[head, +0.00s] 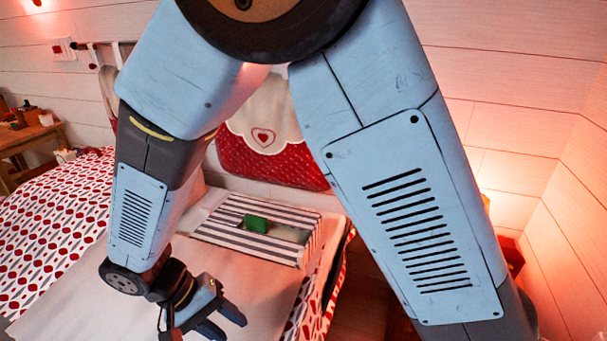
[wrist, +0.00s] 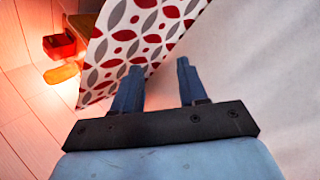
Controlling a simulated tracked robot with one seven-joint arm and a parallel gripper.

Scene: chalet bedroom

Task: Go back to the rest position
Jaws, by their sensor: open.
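My gripper (head: 222,325) is in the lower left of the head view, over the pale sheet (head: 260,295) on the bed. Its two fingers are apart with nothing between them. The wrist view also shows my gripper (wrist: 155,85) open and empty, with the patterned bedspread and the pale sheet beyond the fingers. My arm is bent and fills much of the head view, hiding part of the bed and the wall.
A wooden table (head: 30,135) is at far left. A glowing lamp (wrist: 62,73) and a red box (wrist: 58,45) are beside the bed.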

